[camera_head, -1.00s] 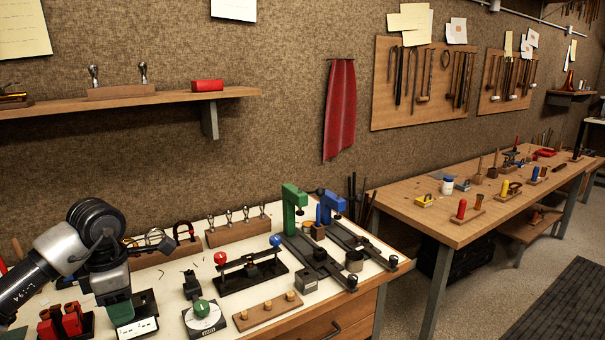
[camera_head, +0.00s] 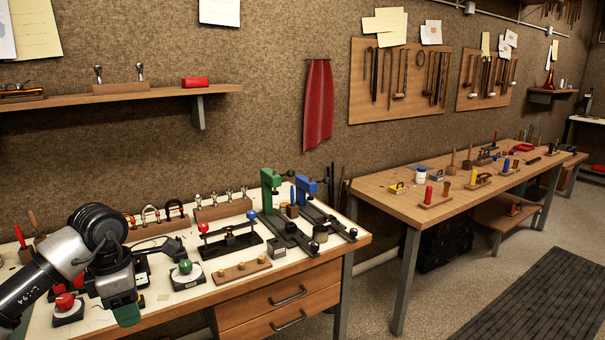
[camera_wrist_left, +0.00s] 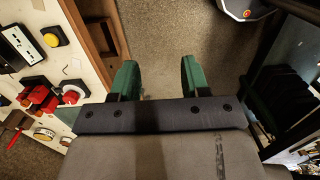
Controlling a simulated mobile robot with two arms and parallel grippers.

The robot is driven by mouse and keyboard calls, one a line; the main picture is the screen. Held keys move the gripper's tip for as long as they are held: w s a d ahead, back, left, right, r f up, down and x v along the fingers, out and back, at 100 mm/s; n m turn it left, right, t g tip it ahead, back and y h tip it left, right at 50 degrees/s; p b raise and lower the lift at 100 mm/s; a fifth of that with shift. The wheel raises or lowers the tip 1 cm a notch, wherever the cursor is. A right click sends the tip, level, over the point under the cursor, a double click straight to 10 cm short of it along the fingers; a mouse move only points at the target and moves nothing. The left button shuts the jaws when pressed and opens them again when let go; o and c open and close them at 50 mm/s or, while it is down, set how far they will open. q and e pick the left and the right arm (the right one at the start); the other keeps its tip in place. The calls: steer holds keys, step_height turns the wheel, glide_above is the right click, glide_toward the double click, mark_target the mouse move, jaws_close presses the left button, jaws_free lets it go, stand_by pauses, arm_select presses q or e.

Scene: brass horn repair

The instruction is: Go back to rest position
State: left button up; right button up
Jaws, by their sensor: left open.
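My left arm comes in from the left in the head view, with its gripper (camera_head: 126,313) pointing down by the front edge of the near workbench (camera_head: 186,303). In the left wrist view the two green fingers (camera_wrist_left: 157,76) are apart with nothing between them. Bare floor (camera_wrist_left: 160,45) shows beyond them, and the bench edge runs along their left. My right gripper is not in view.
The bench holds a green-knobbed device (camera_head: 186,274), a wooden peg strip (camera_head: 241,270), a black fixture (camera_head: 230,240) and green and blue presses (camera_head: 271,190). A second workbench (camera_head: 405,205) stands right. Floor (camera_head: 450,285) between it and the dark mat (camera_head: 545,300) is clear.

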arm_select(q)
steer(key=w+d+f+n+t+h, duration=0.2)
steer(key=d+f+n+h, duration=0.45)
steer(key=f, duration=0.25)
steer(key=w+d+f+n+t+h, duration=0.25)
steer(key=d+f+n+h, duration=0.25)
steer(key=d+f+h, duration=0.4)
steer(key=s+a+f+n+t+y, duration=0.2)
steer(key=a+f+n+t+y, duration=0.15)
steer(key=f+n, duration=0.5)
steer(key=s+a+f+n+t+y, duration=0.1)
steer(key=a+f+n+t+y, duration=0.2)
steer(key=f+n, duration=0.6)
steer(key=s+a+f+n+g+y, duration=0.25)
steer(key=s+f+n+y, duration=0.55)
steer(key=s+f, duration=1)
steer(key=s+f+n+g, duration=0.3)
steer(key=s+f+n, duration=0.1)
steer(key=s, duration=1)
steer(key=s+d+f+n+g+y, duration=0.1)
steer(key=s+f+n+g, duration=0.3)
steer(key=s, duration=1)
step_height(320, 180, down, 2)
steer(key=shift+f+y, duration=0.15)
steer(key=shift+y, duration=0.15)
steer(key=shift+g, duration=0.25)
